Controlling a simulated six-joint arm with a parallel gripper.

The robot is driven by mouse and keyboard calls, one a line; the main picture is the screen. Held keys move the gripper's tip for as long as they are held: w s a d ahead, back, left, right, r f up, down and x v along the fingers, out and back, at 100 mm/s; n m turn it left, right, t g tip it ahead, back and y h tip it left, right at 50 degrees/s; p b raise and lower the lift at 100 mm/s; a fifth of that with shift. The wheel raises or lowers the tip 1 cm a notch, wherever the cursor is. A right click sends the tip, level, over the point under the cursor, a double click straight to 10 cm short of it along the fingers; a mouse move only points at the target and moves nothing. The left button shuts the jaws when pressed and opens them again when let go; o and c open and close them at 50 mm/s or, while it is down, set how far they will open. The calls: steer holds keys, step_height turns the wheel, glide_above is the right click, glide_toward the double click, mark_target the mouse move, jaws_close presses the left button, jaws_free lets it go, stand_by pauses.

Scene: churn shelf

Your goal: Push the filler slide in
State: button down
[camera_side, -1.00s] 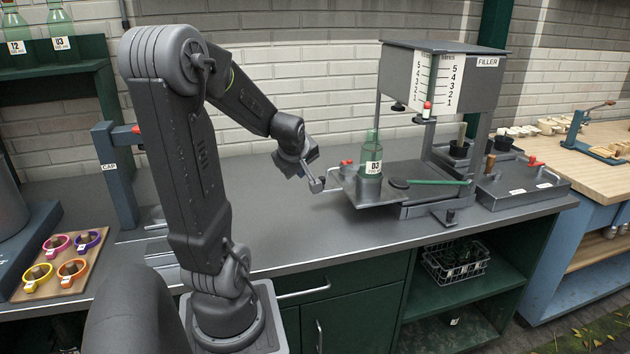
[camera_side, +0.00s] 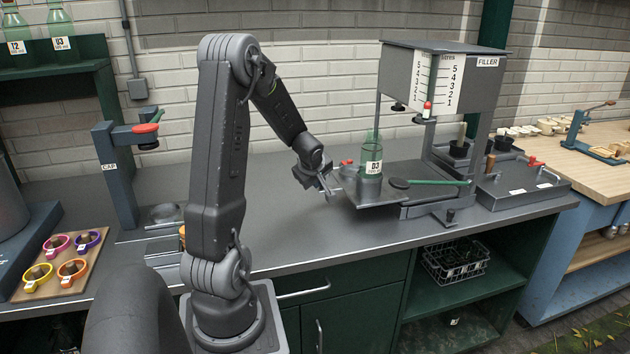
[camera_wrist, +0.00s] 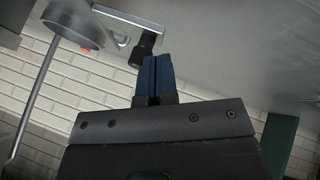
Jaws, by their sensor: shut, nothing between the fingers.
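The filler slide (camera_side: 378,202) is a grey plate sticking out to the left of the filler (camera_side: 440,75). A green bottle (camera_side: 368,160) labelled D3 stands upright on it. My gripper (camera_side: 335,192) is low over the counter at the slide's left end, its fingers shut and empty. In the wrist view my blue fingers (camera_wrist: 154,75) are pressed together. A dark knob (camera_wrist: 145,46) on a grey bar is just beyond their tips. I cannot tell whether they touch it. The gripper partly hides the slide's left end in the side view.
A red-topped thing (camera_side: 347,164) is behind the slide's left end. A green-handled lever (camera_side: 440,182) lies to the right of the bottle. The capper (camera_side: 118,180) stands at left, near a board of coloured rings (camera_side: 60,268). The counter between capper and slide is mostly clear.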

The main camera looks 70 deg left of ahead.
steer(key=w, duration=1.4)
steer(key=shift+w, duration=0.35)
steer(key=shift+d, duration=0.1)
